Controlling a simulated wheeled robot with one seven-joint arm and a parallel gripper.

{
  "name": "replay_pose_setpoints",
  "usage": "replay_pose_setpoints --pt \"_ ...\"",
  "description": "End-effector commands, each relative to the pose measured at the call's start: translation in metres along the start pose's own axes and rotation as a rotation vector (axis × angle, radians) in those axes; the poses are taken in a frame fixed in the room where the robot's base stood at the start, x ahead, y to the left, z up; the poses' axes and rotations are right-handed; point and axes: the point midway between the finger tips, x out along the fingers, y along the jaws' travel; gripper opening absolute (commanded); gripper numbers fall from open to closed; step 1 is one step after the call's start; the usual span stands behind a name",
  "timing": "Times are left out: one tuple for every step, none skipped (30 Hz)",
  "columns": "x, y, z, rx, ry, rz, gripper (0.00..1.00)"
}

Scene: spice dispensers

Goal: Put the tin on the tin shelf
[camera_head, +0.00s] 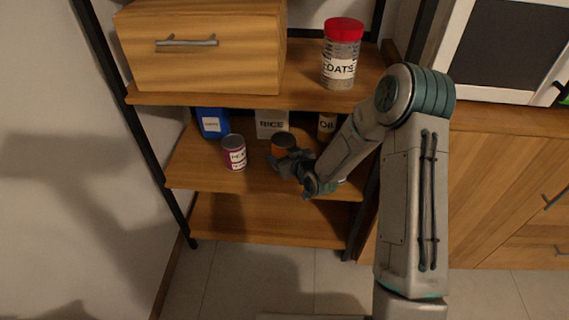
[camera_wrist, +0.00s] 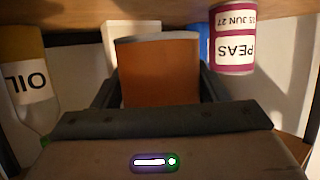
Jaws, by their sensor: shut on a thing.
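An orange-brown tin (camera_head: 284,142) with a grey rim is between the fingers of my gripper (camera_head: 284,158), over the middle shelf (camera_head: 200,176). In the wrist view the tin (camera_wrist: 160,70) fills the space between my two dark fingers, and my gripper (camera_wrist: 157,92) is shut on it. I cannot tell whether its base touches the shelf. A purple and white peas tin (camera_head: 234,153) stands on the same shelf to the left, apart from the held tin. The peas tin also shows upside down in the wrist view (camera_wrist: 233,38).
Behind on this shelf are a blue box (camera_head: 212,122), a rice box (camera_head: 271,124) and an oil bottle (camera_head: 326,125). Above are an oats jar (camera_head: 341,55) and a wooden drawer box (camera_head: 200,60). The lower shelf (camera_head: 265,222) looks empty.

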Motion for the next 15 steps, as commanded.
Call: replay_pose_setpoints --pt "0.003 0.001 0.005 0.000 0.003 0.001 0.25" --pt "0.003 0.002 0.007 -0.001 0.004 0.003 0.25" --pt "0.004 0.002 0.009 -0.001 0.004 0.004 0.25" --pt "0.004 0.002 0.011 -0.001 0.004 0.004 0.25" --pt "0.005 0.003 0.013 -0.001 0.004 0.004 0.25" --pt "0.006 0.003 0.016 0.000 0.004 0.004 0.25" --pt "0.007 0.002 0.020 0.000 0.003 0.004 0.25" --pt "0.009 0.002 0.024 0.000 0.003 0.004 0.25" --pt "0.011 0.002 0.030 0.001 0.002 0.003 0.25" --pt "0.013 0.002 0.035 0.001 0.001 0.003 0.25" --pt "0.014 0.002 0.039 0.001 0.002 0.004 0.25" --pt "0.016 0.002 0.043 0.001 0.003 0.004 0.25" --pt "0.016 0.002 0.044 0.000 0.003 0.004 0.25" --pt "0.017 0.002 0.045 0.000 0.003 0.004 0.25" --pt "0.017 0.003 0.044 -0.001 0.004 0.004 0.25"
